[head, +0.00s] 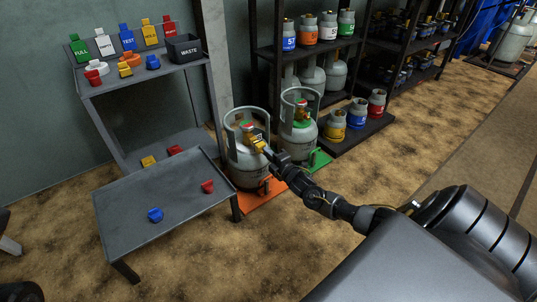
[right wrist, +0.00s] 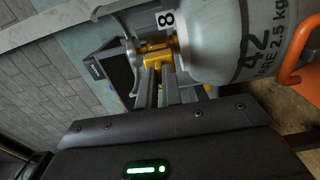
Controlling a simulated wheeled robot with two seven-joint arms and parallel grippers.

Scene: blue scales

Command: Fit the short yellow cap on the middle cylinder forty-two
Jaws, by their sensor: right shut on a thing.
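The grey cylinder forty-two (head: 245,168) stands upright inside its collar on an orange scale. Its number shows sideways in the right wrist view on the cylinder's wall (right wrist: 215,60). My right gripper (head: 262,148) reaches into the collar opening at its valve. In the right wrist view the gripper (right wrist: 158,80) is shut on a yellow cap (right wrist: 158,61). The cap is right at the brass valve outlet (right wrist: 157,43), in line with it and seemingly touching; how far it sits on cannot be told.
A second cylinder (head: 297,138) stands close by on a green scale. A low table (head: 125,228) holds a blue cap (head: 155,215) and a red cap (head: 207,186). Another yellow cap (head: 148,161) lies behind it. Signs and a waste box (head: 184,48) stand on the upper shelf.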

